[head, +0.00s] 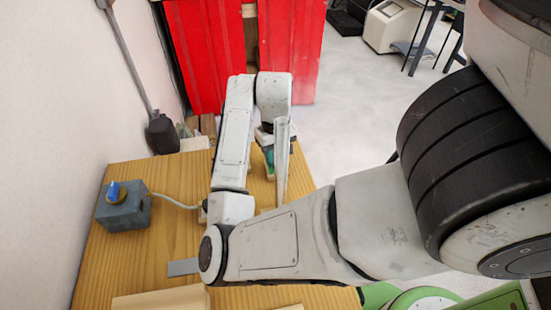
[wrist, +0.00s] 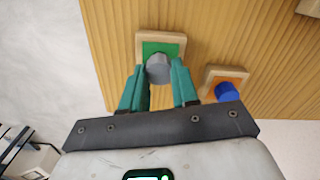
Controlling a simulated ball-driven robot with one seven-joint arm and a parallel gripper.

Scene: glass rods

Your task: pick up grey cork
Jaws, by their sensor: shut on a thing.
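The grey cork (wrist: 158,69) is a short grey cylinder in the wrist view, at a green square pad with a pale wooden frame (wrist: 175,38). My gripper (wrist: 157,75) has its teal fingers on either side of the cork and is shut on it. I cannot tell whether the cork is lifted off the pad. In the head view my gripper (head: 269,157) is partly hidden behind my arm at the table's far end, and the cork is hidden there.
A blue cork (wrist: 226,92) stands at an orange framed pad (wrist: 237,75) to the right. On the wooden table (head: 150,250), a grey box with a blue-topped knob (head: 124,207) stands left, with a cable. A grey plate (head: 184,267) lies nearer. Red panels (head: 290,45) stand beyond the table.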

